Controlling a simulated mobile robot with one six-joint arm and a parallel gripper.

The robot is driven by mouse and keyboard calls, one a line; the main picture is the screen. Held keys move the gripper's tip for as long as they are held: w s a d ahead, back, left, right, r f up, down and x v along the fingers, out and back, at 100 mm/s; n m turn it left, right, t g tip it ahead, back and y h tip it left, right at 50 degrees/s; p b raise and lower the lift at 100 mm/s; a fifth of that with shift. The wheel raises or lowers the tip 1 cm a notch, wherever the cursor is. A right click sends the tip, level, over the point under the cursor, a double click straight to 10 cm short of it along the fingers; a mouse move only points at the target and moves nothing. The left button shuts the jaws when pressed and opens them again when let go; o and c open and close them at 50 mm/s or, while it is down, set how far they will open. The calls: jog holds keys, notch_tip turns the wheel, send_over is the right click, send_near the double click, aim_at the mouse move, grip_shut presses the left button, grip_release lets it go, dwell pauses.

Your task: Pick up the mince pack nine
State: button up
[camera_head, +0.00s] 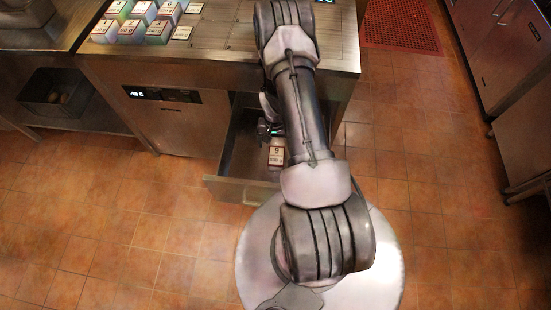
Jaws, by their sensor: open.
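The mince pack nine (276,156) is a small pale pack with a dark red "9" on its label. It lies inside an open drawer (240,188) below the steel counter. My gripper (268,130) is over the drawer, just behind the pack in the picture, and looks apart from it. It is open, though my own arm hides much of it. My arm also covers the right part of the drawer.
Several labelled packs (142,18) stand on the counter (215,40) at the upper left. A dark bin (55,95) sits on a low shelf at the left. A red mat (400,25) lies at the upper right. Tiled floor is clear on both sides.

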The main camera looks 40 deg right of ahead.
aim_at(276, 156)
notch_tip(276, 156, down, 5)
jog(key=shift+f+b, duration=0.2)
jog(key=shift+b, duration=0.45)
jog(key=f, duration=0.1)
jog(key=f+b, duration=0.1)
jog(key=f, duration=0.1)
jog(key=f+b, duration=0.1)
jog(key=f, duration=0.1)
jog(key=shift+s+d+f, duration=0.15)
jog(key=shift+s+f, duration=0.05)
jog(key=shift+s, duration=0.1)
jog(key=shift+r, duration=0.15)
jog(key=shift+c, duration=0.8)
jog(key=c, duration=1.7)
